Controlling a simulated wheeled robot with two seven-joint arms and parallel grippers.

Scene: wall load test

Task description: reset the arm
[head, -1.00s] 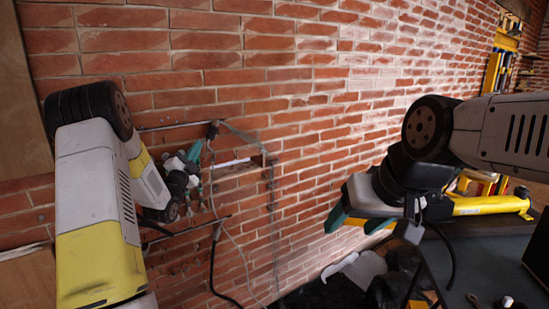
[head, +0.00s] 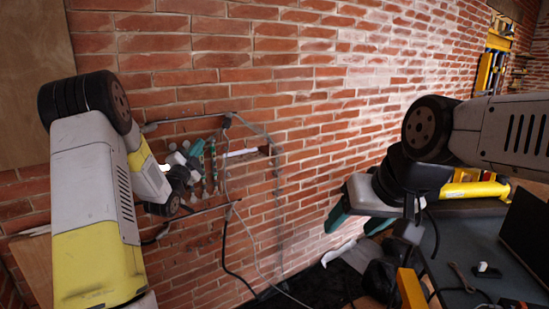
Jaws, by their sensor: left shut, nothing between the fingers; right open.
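My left gripper (head: 194,158) is at the left, in front of the brick wall, beside a small wall rack. Its teal fingers are shut and empty. My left arm, white and yellow, comes up from the lower left. My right gripper (head: 350,222) is right of centre, pointing down and left, with teal fingers apart and nothing seen between them. My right arm comes in from the right edge.
The wall rack (head: 250,151) has dark bars, hanging tools and loose cables (head: 223,240). A dark workbench (head: 465,250) at the lower right carries a wrench (head: 461,277) and a yellow cylinder (head: 475,190). A white crumpled sheet (head: 355,254) lies low beside the bench. Wall space between the grippers is clear.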

